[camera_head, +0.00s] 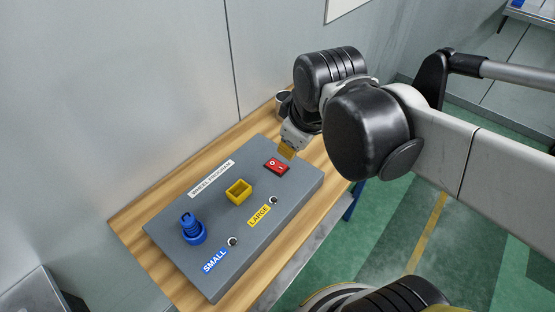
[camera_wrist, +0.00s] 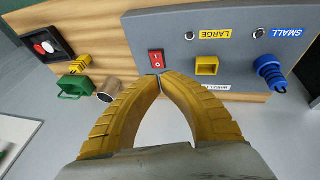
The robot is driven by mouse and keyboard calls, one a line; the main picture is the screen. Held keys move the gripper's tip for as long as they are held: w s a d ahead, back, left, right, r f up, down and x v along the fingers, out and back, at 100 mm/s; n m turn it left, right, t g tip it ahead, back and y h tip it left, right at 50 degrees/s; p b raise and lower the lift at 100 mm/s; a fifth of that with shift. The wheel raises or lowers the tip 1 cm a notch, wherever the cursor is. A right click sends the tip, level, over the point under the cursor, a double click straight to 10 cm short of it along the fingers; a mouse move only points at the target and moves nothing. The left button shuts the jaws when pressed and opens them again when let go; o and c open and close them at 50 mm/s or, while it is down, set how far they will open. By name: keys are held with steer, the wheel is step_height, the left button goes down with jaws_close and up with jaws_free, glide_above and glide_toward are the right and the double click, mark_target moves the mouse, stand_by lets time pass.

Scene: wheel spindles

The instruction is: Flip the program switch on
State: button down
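The program switch (camera_head: 277,165) is a red rocker marked O and I, set in the grey control panel (camera_head: 215,262) near its right end. It also shows in the wrist view (camera_wrist: 156,62), just beyond my fingertips. My gripper (camera_head: 287,152) is above the panel beside the switch. In the wrist view its yellow fingers (camera_wrist: 160,75) meet at the tips with nothing between them. The tips lie close to the O/I rocker's lower edge in that view; I cannot tell whether they touch it.
The panel also bears a blue knob (camera_head: 192,230), a yellow square socket (camera_head: 238,191) and SMALL and LARGE labels. It lies on a wooden table (camera_head: 127,222) against a grey wall. A metal cylinder (camera_wrist: 108,89) and a green-handled item (camera_wrist: 75,86) stand beyond the panel's end.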

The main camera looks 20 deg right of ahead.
steer(key=w+r+n+g+p, duration=0.1)
steer(key=w+n+g+p, duration=0.15)
steer(key=w+n, duration=0.4)
steer(key=n+g+p, duration=0.2)
steer(key=n+g, duration=0.2)
steer(key=n, duration=0.7)
glide_above(278, 168)
steer(key=w, duration=0.2)
step_height(278, 168, down, 3)
steer(key=shift+s+a+t+h, duration=0.2)
steer(key=shift+a+t+h, duration=0.1)
steer(key=shift+a, duration=0.15)
steer(key=f+b, duration=0.1)
steer(key=f, duration=0.3)
steer(key=s+f+b, duration=0.1)
steer(key=f+b, duration=0.1)
steer(key=f, duration=0.3)
steer(key=d+f+b, duration=0.1)
steer(key=f, duration=0.3)
steer(key=shift+s+f+b, duration=0.25)
steer(key=shift+f+b, duration=0.05)
steer(key=shift+f, duration=0.1)
